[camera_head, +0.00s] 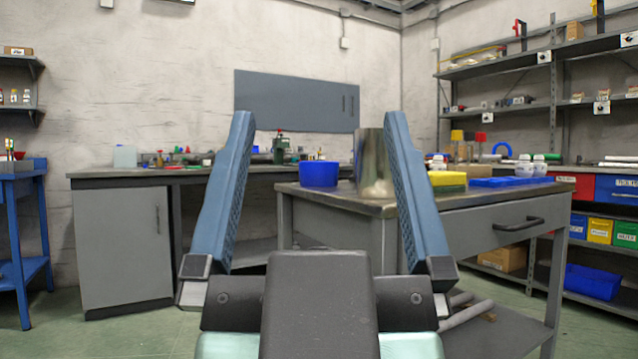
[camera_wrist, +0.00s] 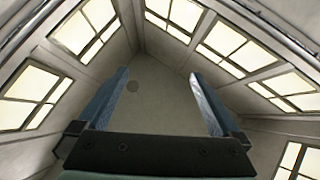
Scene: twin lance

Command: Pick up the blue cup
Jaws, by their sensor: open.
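The blue cup (camera_head: 318,174) stands upright near the left end of the grey workbench top (camera_head: 470,196) in the head view. It shows between my gripper's fingers, farther away and apart from them. My gripper (camera_head: 313,120) is open and empty, with its two blue fingers pointing up. In the wrist view my gripper (camera_wrist: 158,75) also shows open, with nothing between the fingers. The wrist view shows only ceiling and windows, and the cup is not in it.
A metal cylinder (camera_head: 371,165) stands just right of the cup, partly behind my right finger. A yellow block (camera_head: 447,179) and a blue tray (camera_head: 510,182) lie farther right. A grey cabinet (camera_head: 122,245) stands at the left. Green floor (camera_head: 120,335) shows at lower left.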

